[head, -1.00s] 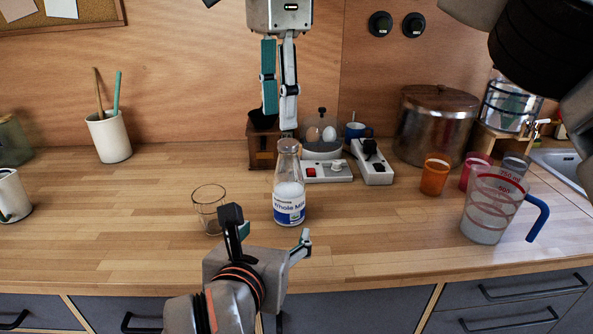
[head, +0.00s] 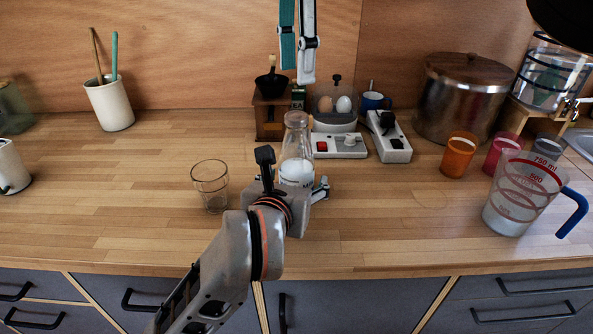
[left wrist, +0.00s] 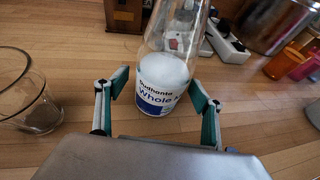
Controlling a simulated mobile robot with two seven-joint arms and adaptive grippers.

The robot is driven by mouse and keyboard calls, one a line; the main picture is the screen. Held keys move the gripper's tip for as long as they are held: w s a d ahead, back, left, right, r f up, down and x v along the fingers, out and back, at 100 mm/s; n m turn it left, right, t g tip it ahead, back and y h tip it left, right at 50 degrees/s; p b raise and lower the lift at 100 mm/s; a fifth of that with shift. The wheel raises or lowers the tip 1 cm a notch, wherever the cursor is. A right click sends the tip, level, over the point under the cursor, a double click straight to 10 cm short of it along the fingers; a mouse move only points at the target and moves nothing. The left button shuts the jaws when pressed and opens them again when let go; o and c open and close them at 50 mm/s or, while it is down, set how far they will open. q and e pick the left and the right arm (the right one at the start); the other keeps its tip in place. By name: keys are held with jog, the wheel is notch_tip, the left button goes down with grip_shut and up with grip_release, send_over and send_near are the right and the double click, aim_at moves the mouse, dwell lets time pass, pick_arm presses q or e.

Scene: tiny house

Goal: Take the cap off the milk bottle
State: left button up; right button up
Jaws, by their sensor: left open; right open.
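The milk bottle (head: 297,150) stands upright on the wooden counter, clear with milk in its lower part. Its grey cap (head: 296,119) is on top. My left gripper (head: 293,185) is in front of the bottle, its arm hiding the bottle's lower part in the head view. In the left wrist view, the open fingers (left wrist: 159,100) stand to either side of the bottle's label (left wrist: 157,98), with gaps; the cap is out of that view. My right gripper (head: 297,80) hangs open and empty above and behind the bottle, its fingers pointing down.
An empty glass (head: 211,188) stands left of the bottle. Behind are a coffee grinder (head: 270,110), an egg cooker (head: 335,115) and power strips (head: 340,146). Cups (head: 459,155), a measuring jug (head: 522,190) and a large pot (head: 465,100) are at right. The counter's left middle is clear.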

pick_arm(q)
jog(key=shift+w+f, duration=0.15)
jog(key=shift+w, duration=0.15)
grip_shut()
